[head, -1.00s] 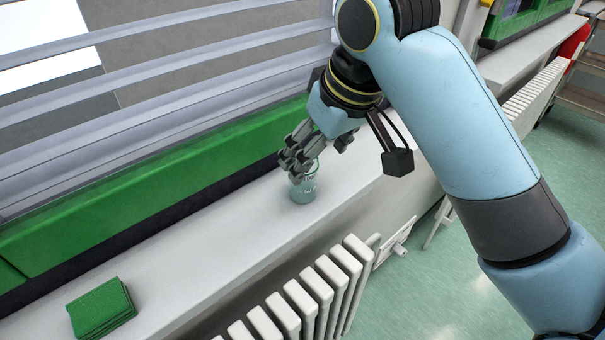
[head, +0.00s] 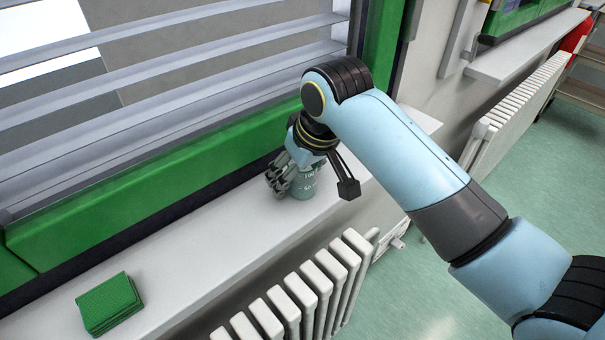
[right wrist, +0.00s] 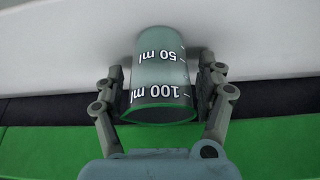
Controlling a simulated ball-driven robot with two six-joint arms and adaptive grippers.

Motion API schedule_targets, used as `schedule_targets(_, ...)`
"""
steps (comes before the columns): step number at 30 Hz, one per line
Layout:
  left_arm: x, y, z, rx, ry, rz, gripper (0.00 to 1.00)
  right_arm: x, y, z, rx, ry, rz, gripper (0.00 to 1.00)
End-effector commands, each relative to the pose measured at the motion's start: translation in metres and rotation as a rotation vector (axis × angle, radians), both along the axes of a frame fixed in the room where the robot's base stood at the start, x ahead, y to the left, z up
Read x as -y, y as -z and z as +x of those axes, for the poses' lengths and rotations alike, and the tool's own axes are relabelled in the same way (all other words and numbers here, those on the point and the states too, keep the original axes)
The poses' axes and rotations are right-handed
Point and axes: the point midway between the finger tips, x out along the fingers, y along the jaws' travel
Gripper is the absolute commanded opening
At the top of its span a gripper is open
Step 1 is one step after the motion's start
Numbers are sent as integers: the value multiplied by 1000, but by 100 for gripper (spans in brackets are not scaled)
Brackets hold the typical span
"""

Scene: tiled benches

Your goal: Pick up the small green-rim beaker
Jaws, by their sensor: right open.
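The small green-rim beaker (head: 304,187) stands upright on the white window sill, with white volume marks on its side. In the right wrist view the beaker (right wrist: 160,75) shows its green rim towards my palm and its 50 ml and 100 ml marks. My right gripper (head: 283,180) is at the beaker, its fingers low beside it. In the right wrist view the open fingers of the right gripper (right wrist: 161,85) stand on both sides of the beaker, with narrow gaps. My left gripper is not in view.
The white sill (head: 215,243) is narrow, with the green window frame (head: 150,190) and blinds behind it. A stack of green square pieces (head: 109,304) lies on the sill at the left. A white radiator (head: 300,290) stands below the front edge.

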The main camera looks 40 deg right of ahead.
Motion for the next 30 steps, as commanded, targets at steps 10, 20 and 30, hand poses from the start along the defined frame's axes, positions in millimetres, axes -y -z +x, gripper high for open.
schedule_targets(10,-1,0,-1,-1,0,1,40,0,0,0,1,0,0,50)
schedule_targets(20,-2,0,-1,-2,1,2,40,0,0,0,1,0,0,12)
schedule_targets(30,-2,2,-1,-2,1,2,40,0,-8,1,4,0,0,12)
